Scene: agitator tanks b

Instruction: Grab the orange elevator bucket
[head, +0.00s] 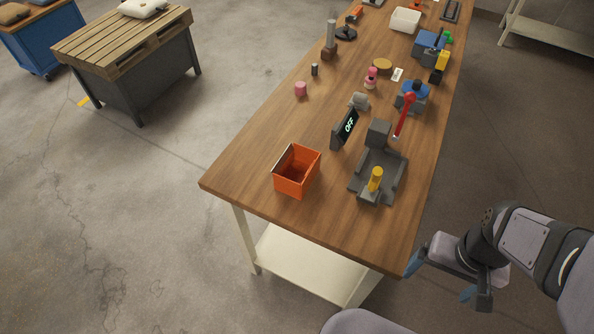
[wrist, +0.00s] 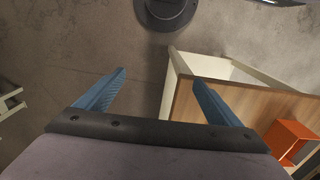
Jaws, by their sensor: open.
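The orange elevator bucket (head: 295,181) is an open-topped box that stands upright near the front left end of the wooden table. It also shows at the lower right edge of the wrist view (wrist: 291,141), partly cut off. My gripper (head: 443,282) is off the right side of the table, well apart from the bucket. In the wrist view its two blue fingers (wrist: 158,88) are spread wide with nothing between them. One finger overlaps the table corner in that view.
The wooden table (head: 245,161) has a bare front left corner. Right of the bucket are a dark display reading OFF (head: 346,129) and a grey fixture with a yellow post (head: 375,180). A red lever (head: 405,114) rises behind. Several small items stand farther back.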

